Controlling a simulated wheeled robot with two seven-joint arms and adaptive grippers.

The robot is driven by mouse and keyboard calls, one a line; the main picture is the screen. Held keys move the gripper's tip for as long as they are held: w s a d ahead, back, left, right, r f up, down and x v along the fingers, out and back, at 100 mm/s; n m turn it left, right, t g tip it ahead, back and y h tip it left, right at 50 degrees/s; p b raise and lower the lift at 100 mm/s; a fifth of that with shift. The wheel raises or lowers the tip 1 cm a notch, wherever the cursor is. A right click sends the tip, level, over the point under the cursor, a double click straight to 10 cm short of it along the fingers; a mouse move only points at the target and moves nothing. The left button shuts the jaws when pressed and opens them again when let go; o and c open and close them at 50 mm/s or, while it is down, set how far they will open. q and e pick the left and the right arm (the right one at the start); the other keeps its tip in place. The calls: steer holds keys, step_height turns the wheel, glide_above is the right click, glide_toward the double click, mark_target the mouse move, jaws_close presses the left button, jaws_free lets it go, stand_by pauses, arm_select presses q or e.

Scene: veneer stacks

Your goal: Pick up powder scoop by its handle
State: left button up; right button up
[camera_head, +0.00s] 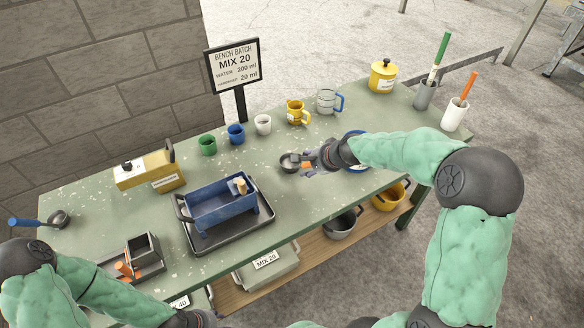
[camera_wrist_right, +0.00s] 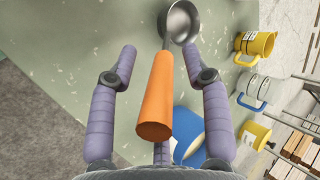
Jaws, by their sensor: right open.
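The powder scoop has a round metal bowl (camera_head: 288,163) and an orange handle (camera_wrist_right: 156,95). It lies on the green bench (camera_head: 330,192), with its bowl (camera_wrist_right: 181,22) at the top of the right wrist view. My right gripper (camera_wrist_right: 160,50) is open, one finger on each side of the handle, with visible gaps on both sides. In the head view my right gripper (camera_head: 312,163) hides much of the handle. My left arm shows at the lower left, but its gripper is out of the picture.
A blue container (camera_wrist_right: 188,125) sits close to the right finger. Several cups, including a yellow mug (camera_head: 297,112), line the bench's back. A blue carrier (camera_head: 222,210) sits on a dark tray left of the scoop. A sign (camera_head: 232,65) stands behind.

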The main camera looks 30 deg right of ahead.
steer(key=shift+w+a+f, duration=0.1)
steer(key=shift+w+f, duration=0.1)
steer(key=shift+f, duration=0.05)
steer(key=shift+c, duration=0.3)
jaws_close()
steer(key=shift+r, duration=0.15)
